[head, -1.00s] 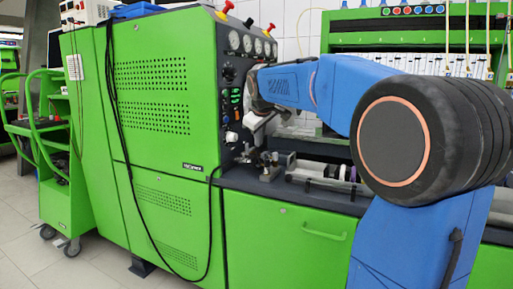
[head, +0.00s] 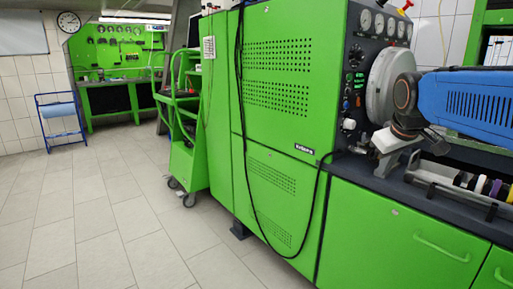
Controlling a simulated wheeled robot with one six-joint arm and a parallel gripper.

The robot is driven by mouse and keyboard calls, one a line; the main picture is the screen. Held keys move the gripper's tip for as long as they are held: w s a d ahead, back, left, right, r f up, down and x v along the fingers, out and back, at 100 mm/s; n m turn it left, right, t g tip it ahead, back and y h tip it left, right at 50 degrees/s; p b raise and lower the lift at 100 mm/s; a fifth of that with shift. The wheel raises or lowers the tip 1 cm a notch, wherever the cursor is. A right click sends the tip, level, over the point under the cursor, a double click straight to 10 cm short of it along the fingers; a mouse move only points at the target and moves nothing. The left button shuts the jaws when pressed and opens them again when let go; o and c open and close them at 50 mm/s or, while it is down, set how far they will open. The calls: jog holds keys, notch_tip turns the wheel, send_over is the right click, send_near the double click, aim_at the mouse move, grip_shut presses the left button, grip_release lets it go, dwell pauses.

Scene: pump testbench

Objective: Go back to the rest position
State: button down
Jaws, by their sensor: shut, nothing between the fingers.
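My blue arm (head: 470,100) reaches in from the right edge of the head view, in front of the green test bench. Its dark wrist ends in my grey gripper (head: 386,160), which points down and left over the bench's dark worktop. The gripper is shut and I see nothing held in it. The fingertips are small and hard to make out against the bench fittings. I cannot tell how far above the worktop they are.
The green test bench (head: 285,90) fills the middle, with gauges (head: 378,24) and a grey disc (head: 385,85) beside the arm. A black cable hangs down its front. A green trolley (head: 188,165) stands left of it. Tiled floor (head: 100,220) is clear at the left.

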jog(key=s+a+f+m, duration=0.1)
jog(key=s+a+f, duration=0.2)
jog(key=s+f, duration=0.6)
jog(key=s+a+f+m+g+y, duration=0.1)
jog(key=s+a+f+m, duration=0.1)
jog(key=s+f, duration=0.8)
jog(key=s+a, duration=0.1)
jog(key=s, duration=0.4)
jog(key=shift+a+f+y, duration=0.2)
jog(key=shift+f+y, duration=0.1)
jog(key=shift+s, duration=0.1)
